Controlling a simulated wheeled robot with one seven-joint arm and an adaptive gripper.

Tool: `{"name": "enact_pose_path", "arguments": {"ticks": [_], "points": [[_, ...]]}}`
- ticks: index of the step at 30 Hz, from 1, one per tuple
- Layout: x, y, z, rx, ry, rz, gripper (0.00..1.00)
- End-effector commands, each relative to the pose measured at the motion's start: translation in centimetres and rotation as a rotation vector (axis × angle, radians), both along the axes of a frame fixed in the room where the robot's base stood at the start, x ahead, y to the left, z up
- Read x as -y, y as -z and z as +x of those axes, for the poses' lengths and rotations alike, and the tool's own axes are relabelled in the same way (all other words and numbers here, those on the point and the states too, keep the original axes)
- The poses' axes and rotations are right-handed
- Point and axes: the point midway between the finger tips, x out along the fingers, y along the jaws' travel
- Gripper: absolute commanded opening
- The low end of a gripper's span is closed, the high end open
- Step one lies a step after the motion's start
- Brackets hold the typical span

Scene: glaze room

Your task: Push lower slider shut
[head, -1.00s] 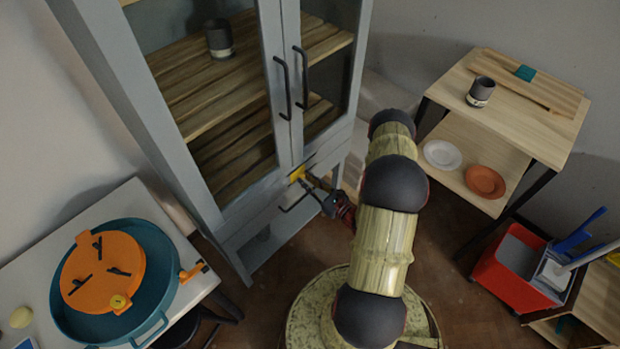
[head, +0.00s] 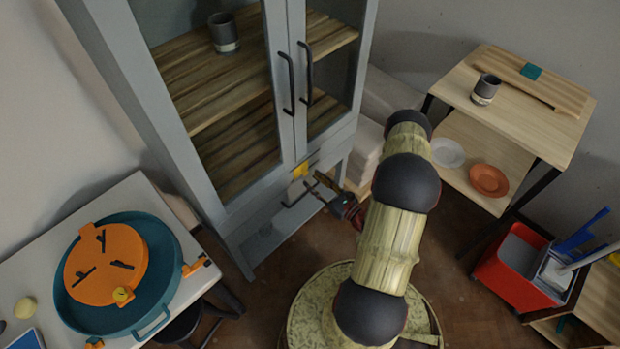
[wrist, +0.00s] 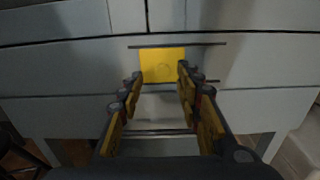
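The grey cabinet's low drawer fronts (wrist: 60,70) face my gripper in the wrist view. A yellow square (wrist: 162,62) sits on the front, below a dark bar handle (wrist: 205,46). A lower dark handle shows partly behind my fingers; in the head view it is a dark bar (head: 298,194). The lower slider's front looks about level with the cabinet face; I cannot tell if a small gap is left. My gripper (wrist: 160,76) is open and empty, its fingers apart before the yellow square. In the head view my gripper (head: 318,184) is just right of the handle, seemingly clear of it.
Glass doors with tall handles (head: 291,85) stand above. A white table (head: 140,195) with a teal tray (head: 75,318) is at left. A wooden side table (head: 535,125) and a red bucket (head: 500,275) are at right. Pale stacked blocks (head: 366,150) stand beside the cabinet.

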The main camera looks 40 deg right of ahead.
Motion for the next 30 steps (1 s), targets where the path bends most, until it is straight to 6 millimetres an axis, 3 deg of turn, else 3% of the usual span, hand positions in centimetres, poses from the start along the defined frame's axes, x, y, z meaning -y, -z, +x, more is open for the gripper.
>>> {"name": "enact_pose_path", "arguments": {"ticks": [9, 15, 30], "points": [[0.6, 0.1, -5.7, -0.001, 0.005, 0.001, 0.35], [0.7, 0.0, -8.0, -0.001, 0.002, 0.001, 0.35], [0.6, 0.0, -8.9, -0.001, -0.002, 0.000, 0.35]]}}
